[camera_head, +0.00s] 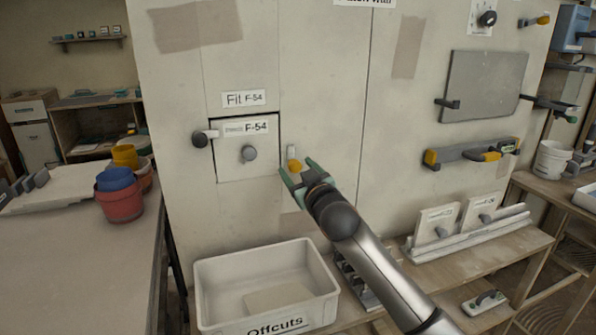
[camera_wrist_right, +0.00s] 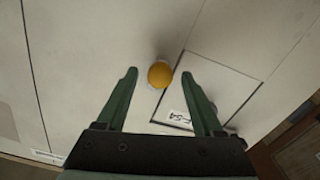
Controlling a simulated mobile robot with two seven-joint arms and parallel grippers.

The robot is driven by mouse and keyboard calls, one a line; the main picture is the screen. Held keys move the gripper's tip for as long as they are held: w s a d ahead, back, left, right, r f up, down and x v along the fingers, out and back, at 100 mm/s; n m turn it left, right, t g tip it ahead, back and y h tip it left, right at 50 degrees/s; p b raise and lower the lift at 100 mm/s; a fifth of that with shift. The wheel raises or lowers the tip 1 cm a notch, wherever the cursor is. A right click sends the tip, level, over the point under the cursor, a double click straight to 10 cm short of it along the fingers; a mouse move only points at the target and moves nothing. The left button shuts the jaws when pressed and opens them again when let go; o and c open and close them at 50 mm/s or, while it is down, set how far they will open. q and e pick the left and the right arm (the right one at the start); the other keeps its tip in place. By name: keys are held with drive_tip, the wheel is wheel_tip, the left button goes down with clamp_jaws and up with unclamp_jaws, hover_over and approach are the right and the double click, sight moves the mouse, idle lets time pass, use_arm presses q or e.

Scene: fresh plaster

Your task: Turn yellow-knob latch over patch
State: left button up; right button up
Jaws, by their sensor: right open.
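The patch (camera_head: 232,165), a square panel labelled F-54 with a grey knob (camera_head: 249,153), sits in the wall opening; it also shows in the right wrist view (camera_wrist_right: 226,86). The yellow-knob latch (camera_head: 294,165) is on the wall just right of the patch. Its white bar (camera_head: 291,152) points up, beside the patch and not over it. My right gripper (camera_head: 298,169) is open at the yellow knob. In the right wrist view the knob (camera_wrist_right: 160,75) appears between the two green fingertips, with gaps on both sides. My left gripper is out of view.
A white Offcuts bin (camera_head: 208,286) stands below. A grey board (camera_head: 484,85) and a yellow-ended tool (camera_head: 470,153) are on the wall at right. Red and blue buckets (camera_head: 120,203) stand left.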

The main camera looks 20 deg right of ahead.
clamp_jaws()
idle(0.6)
